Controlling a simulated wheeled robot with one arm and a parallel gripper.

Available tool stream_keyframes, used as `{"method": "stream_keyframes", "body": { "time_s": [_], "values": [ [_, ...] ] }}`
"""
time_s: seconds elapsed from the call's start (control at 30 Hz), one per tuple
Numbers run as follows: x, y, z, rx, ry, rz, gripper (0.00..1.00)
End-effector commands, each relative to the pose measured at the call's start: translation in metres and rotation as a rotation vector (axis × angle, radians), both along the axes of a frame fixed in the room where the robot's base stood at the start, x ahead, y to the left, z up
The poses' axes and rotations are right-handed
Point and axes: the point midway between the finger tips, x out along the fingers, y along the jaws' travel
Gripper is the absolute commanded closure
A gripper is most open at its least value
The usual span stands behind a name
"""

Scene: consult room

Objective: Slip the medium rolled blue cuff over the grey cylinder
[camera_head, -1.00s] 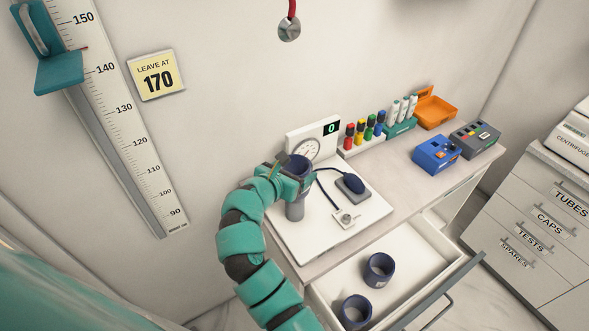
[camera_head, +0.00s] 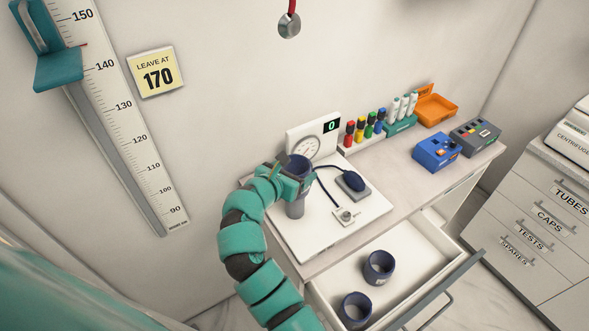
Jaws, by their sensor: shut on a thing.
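A rolled blue cuff (camera_head: 299,163) is in my gripper (camera_head: 297,175) at the top of the grey cylinder (camera_head: 295,209). My gripper is shut on the cuff's wall. The cuff looks upright and in line with the cylinder, whose lower part shows below my gripper. My gripper hides where cuff and cylinder meet, so I cannot tell how far the cuff is around it. The cylinder stands on a white board (camera_head: 329,237) on the bench. Two other rolled blue cuffs, one (camera_head: 379,267) farther back and one (camera_head: 355,309) nearer, lie in the open drawer.
A gauge panel (camera_head: 312,138) with a green 0 stands behind the cylinder. A bulb on a grey pad (camera_head: 353,187) and a small valve plate (camera_head: 345,216) are to its right. The open drawer (camera_head: 420,255) juts out in front. Coloured tubes (camera_head: 364,128) stand at the back.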

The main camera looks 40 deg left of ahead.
Motion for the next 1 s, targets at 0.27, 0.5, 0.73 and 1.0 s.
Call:
{"method": "stream_keyframes", "body": {
  "time_s": [0.27,0.5,0.73,1.0],
  "values": [
    [0.000,0.000,-0.006,-0.001,0.000,0.000,0.53],
    [0.000,0.000,-0.012,0.000,0.000,0.000,0.53],
    [0.000,0.000,-0.017,0.000,0.000,0.000,0.53],
    [0.000,0.000,-0.023,0.000,0.000,0.000,0.53]
  ]
}}
